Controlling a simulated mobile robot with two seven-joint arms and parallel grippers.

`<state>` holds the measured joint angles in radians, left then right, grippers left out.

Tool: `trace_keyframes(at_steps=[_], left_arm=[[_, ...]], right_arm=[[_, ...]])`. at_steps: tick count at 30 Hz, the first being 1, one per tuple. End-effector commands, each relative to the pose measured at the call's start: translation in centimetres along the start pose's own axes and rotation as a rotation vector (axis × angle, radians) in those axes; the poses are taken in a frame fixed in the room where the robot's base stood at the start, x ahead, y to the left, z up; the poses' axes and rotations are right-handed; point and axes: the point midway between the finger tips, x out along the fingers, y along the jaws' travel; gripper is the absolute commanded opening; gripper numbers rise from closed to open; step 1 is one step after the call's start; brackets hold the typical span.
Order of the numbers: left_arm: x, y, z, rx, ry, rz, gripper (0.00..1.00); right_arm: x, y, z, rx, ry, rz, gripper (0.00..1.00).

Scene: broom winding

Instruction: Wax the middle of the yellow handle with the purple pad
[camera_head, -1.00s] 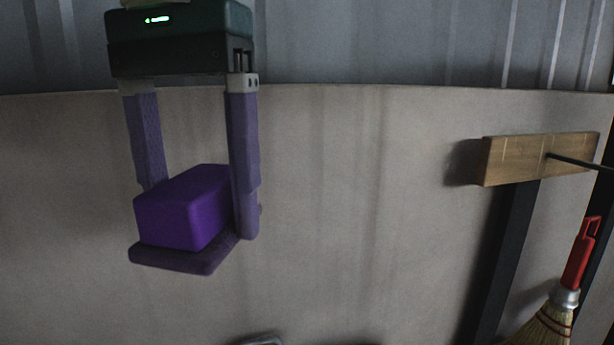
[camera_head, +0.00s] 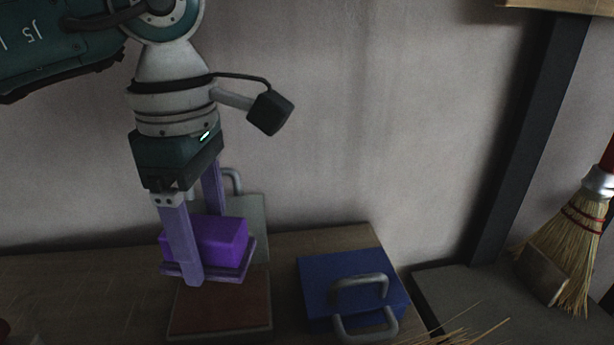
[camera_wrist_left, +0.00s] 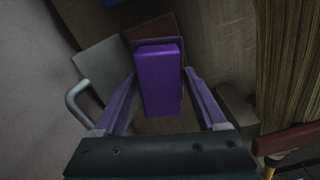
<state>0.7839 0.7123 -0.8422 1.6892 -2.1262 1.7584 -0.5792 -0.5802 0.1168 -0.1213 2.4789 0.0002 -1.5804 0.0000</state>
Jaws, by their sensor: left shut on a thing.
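My left gripper (camera_head: 208,246) is shut on the purple pad (camera_head: 218,237), a block with a flat plate along one side. The pad also shows between the fingers in the left wrist view (camera_wrist_left: 160,80). A small yellow piece (camera_wrist_left: 269,172) shows at the lower right edge of the left wrist view, below a red part and straw bristles; I cannot tell whether it is the yellow handle. No yellow handle shows in the head view. My right gripper is out of view.
A blue block with grey handles (camera_head: 330,268) sits right of the board on the wooden table (camera_head: 90,290). A straw broom with a red handle (camera_head: 570,235) hangs at the right beside a dark post (camera_head: 525,140). Loose straw lies at the bottom right.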

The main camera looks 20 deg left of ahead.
Motion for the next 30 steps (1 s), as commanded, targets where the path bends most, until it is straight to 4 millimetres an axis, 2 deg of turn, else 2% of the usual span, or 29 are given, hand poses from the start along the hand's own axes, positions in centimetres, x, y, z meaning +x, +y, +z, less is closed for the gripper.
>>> trace_keyframes(at_steps=[5,18,30], left_arm=[[1.1,0.0,0.0,-0.007,0.001,-0.001,0.3],[5.6,0.0,0.0,-0.003,0.0,-0.001,0.3],[5.9,0.0,0.0,-0.003,0.001,0.0,0.3]], right_arm=[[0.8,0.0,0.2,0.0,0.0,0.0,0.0],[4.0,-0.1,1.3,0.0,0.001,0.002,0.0],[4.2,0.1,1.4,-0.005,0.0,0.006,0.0]])
